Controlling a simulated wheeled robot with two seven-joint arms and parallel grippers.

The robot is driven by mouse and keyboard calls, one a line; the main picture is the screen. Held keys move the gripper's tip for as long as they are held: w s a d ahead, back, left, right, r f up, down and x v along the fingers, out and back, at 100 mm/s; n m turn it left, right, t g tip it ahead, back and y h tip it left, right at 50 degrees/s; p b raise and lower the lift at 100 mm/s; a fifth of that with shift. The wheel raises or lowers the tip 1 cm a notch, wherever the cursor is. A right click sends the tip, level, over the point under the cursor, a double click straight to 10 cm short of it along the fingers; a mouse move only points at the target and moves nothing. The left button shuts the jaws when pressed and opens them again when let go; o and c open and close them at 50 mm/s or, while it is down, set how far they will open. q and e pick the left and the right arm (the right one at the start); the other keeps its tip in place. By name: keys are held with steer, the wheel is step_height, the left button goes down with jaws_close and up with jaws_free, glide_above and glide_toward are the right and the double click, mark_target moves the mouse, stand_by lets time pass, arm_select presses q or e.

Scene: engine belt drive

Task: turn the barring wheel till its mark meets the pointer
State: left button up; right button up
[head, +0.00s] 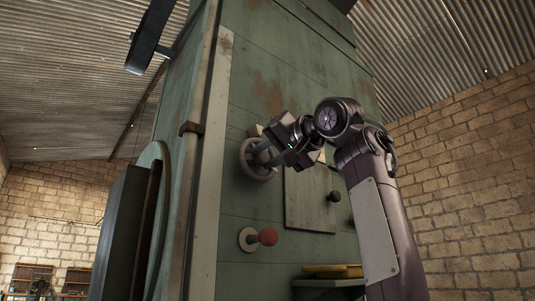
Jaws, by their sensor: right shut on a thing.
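The barring wheel (258,177) is a small pale ring on the green machine face, left of centre in the head view. My right gripper (263,157) reaches in from the right and is shut on the wheel, its fingers at the rim's upper right. The gripper covers part of the wheel. I cannot make out the wheel's mark or the pointer. My left gripper is not in view.
The tall green machine housing (265,60) fills the middle. Below the wheel a red knob (268,237) sticks out. Right of it are a flat plate (305,210), a dark knob (334,196) and a shelf (318,283) bearing a yellow thing (330,270).

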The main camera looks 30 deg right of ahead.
steer(key=n, duration=0.5)
steer(key=shift+n+p, duration=0.3)
steer(key=shift+p, duration=0.05)
steer(key=n, duration=0.5)
steer(key=shift+p, duration=0.35)
steer(key=n+p, duration=0.1)
steer(key=n, duration=0.5)
steer(key=shift+a, duration=0.1)
steer(key=n+p, duration=0.1)
steer(key=n, duration=0.4)
steer(key=shift+n, duration=0.3)
steer(key=o, duration=0.7)
steer(key=shift+f, duration=0.1)
